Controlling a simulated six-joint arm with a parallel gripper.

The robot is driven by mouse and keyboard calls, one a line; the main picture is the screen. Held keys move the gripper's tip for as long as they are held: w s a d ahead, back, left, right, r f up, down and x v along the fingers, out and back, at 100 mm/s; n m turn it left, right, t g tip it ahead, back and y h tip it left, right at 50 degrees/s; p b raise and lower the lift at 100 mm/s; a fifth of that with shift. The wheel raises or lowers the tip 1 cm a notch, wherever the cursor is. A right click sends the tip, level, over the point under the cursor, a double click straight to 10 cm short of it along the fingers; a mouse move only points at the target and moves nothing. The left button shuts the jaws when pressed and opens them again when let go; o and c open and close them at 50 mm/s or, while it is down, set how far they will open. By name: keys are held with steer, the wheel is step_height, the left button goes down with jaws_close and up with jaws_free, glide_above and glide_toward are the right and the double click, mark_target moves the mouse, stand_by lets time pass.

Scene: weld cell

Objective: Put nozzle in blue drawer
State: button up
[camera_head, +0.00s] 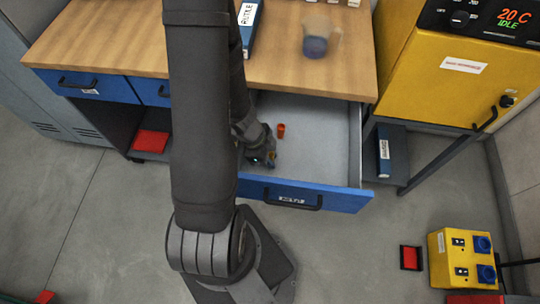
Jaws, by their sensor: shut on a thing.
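The blue drawer (345,200) under the workbench is pulled open, with a blue front, a black handle and a grey inside. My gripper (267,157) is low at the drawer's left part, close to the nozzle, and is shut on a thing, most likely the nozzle. My arm hides part of the gripper, and the contact between fingers and nozzle is too small to make out.
The wooden worktop (290,75) above holds a blue binder (249,28) and a see-through cup (317,42) with blue contents. A yellow oven (440,80) stands at the right. Two more drawers at the left (85,84) are shut. The drawer's right part is empty.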

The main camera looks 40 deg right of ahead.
steer(key=shift+f, duration=0.1)
steer(key=o, duration=1)
steer(key=v, duration=1.2)
steer(key=shift+a, duration=0.1)
steer(key=shift+x, duration=6.05)
